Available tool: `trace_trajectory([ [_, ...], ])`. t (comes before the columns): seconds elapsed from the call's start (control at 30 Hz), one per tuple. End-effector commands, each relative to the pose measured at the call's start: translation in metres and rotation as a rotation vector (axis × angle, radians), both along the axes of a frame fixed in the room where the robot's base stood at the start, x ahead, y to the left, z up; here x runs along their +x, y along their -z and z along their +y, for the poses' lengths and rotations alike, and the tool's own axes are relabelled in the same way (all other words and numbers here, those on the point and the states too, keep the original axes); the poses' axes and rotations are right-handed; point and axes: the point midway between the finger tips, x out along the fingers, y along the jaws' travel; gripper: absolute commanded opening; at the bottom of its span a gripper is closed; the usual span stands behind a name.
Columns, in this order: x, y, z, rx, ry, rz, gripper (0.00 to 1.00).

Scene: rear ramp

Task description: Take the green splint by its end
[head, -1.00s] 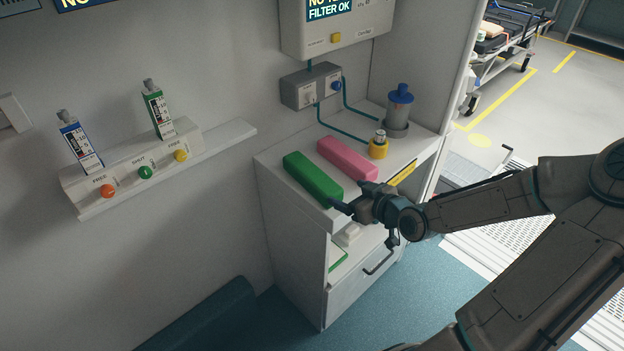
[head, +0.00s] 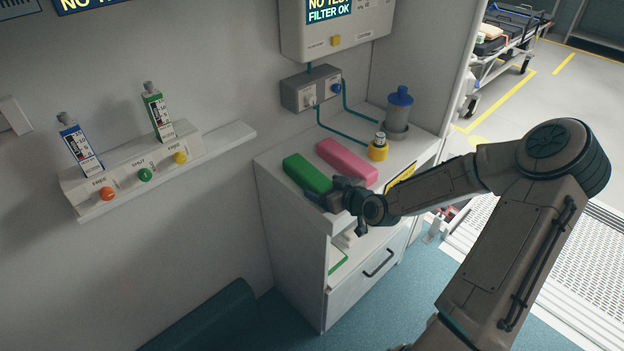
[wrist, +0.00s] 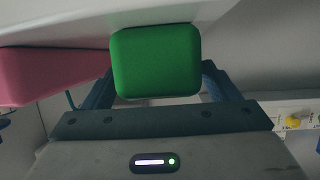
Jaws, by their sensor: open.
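The green splint (head: 307,173) lies on the white cabinet top, beside the pink block. My gripper (head: 328,194) is at the splint's near end, at the front of the cabinet top. In the wrist view the end face of the green splint (wrist: 156,62) sits between my two open fingers (wrist: 158,88), with a gap showing on the right. Contact on the left is hard to tell. My gripper hides part of the splint's near end in the head view.
The pink block (head: 347,160) lies close beside the splint. A yellow-based fitting (head: 378,150) and a blue-capped canister (head: 398,110) stand farther back on the cabinet top (head: 282,155). A drawer handle (head: 380,263) sticks out below.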

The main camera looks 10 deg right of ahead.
Motion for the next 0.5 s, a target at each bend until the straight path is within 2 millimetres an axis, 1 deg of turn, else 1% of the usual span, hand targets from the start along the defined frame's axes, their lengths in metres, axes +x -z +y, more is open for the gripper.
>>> trace_trajectory([
  [0.1,0.0037,0.0023,0.0022,0.0,0.0,0.001,0.82],
  [0.3,0.004,0.0025,0.002,0.0,0.0,0.001,0.82],
  [0.33,0.0039,0.0025,0.0021,0.0,0.0,0.001,0.76],
  [0.37,0.0039,0.0025,0.0021,0.0,0.0,0.001,0.68],
  [0.4,0.0039,0.0025,0.0021,0.0,0.0,0.001,0.57],
  [0.47,0.0039,0.0025,0.0021,0.0,0.0,0.001,0.4],
  [0.5,0.0039,0.0025,0.0021,0.0,0.0,0.001,0.3],
])
